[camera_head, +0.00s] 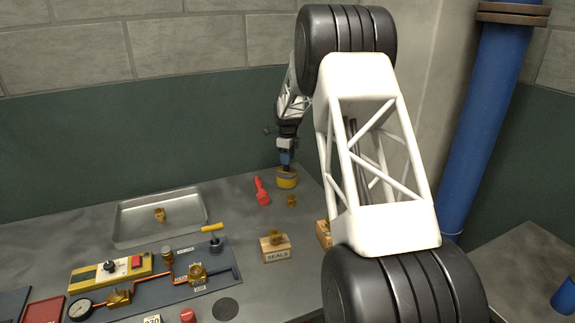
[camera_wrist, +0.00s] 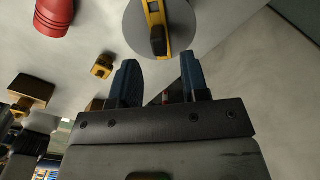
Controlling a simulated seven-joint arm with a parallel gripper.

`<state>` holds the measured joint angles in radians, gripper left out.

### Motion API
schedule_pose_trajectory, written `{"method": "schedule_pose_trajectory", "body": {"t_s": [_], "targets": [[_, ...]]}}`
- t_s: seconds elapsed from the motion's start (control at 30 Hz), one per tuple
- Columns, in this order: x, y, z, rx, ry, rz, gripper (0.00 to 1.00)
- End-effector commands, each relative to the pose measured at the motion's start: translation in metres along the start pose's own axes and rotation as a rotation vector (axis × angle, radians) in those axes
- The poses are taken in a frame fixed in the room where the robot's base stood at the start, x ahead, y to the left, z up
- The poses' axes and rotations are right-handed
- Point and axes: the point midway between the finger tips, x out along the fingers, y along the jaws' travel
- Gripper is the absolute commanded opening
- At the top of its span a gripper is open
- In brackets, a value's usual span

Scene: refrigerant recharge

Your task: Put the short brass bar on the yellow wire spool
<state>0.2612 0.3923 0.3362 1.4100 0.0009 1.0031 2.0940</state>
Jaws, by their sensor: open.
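The yellow wire spool (camera_head: 286,182) stands on the bench near the back wall. In the wrist view a round grey face (camera_wrist: 185,35), apparently the spool's top, lies just beyond my fingertips, with a yellow-and-black piece (camera_wrist: 156,28) across it. My gripper (camera_wrist: 156,68) is open with nothing between its fingers; in the head view it is (camera_head: 286,165) pointing down, right above the spool. A small brass piece (camera_head: 291,201) lies in front of the spool and shows in the wrist view (camera_wrist: 102,65). I cannot tell whether it is the short brass bar.
A SEALS box (camera_head: 276,252) with a brass piece on top stands nearer. A metal tray (camera_head: 130,232) holds another brass piece. A panel with gauge, pipes and valves (camera_head: 225,262) fills the front left.

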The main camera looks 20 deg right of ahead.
Motion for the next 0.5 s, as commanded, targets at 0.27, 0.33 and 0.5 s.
{"method": "schedule_pose_trajectory", "body": {"t_s": [0.27,0.33,0.5], "targets": [[-0.046,0.000,0.000,0.000,-0.001,-0.001,0.42],[-0.056,0.000,0.000,0.000,-0.001,-0.001,0.42],[-0.071,0.000,0.000,0.000,0.000,0.000,0.42]]}}
